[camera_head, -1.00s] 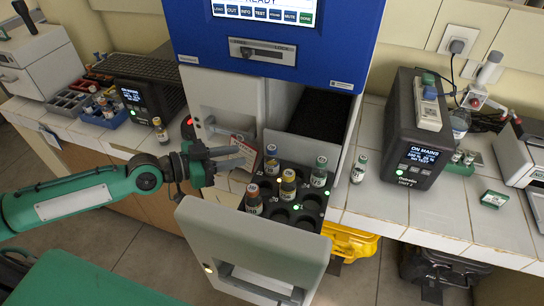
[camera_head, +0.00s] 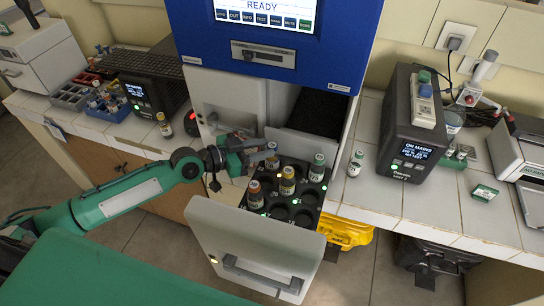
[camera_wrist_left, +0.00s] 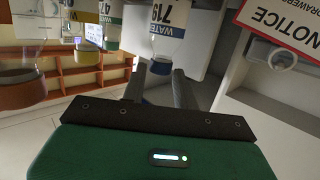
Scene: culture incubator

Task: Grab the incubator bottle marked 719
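In the head view a bottle (camera_head: 272,160) stands at the back left of the open drawer's black rack (camera_head: 302,216), partly hidden by my left gripper (camera_head: 268,154). My left gripper (camera_wrist_left: 159,92) is open in the wrist view. Its two fingers are apart, with the 719 bottle showing between and beyond their tips; I cannot tell whether they touch it. My right gripper is not in view.
Other bottles stand in the rack: red-brown capped (camera_head: 255,196), yellow capped (camera_head: 287,181) and green capped (camera_head: 317,168). A loose bottle (camera_head: 355,164) stands on the right counter beside a dark device (camera_head: 412,125). The drawer front (camera_head: 250,240) stands out before the rack. A notice sign (camera_wrist_left: 285,25) hangs near the gripper.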

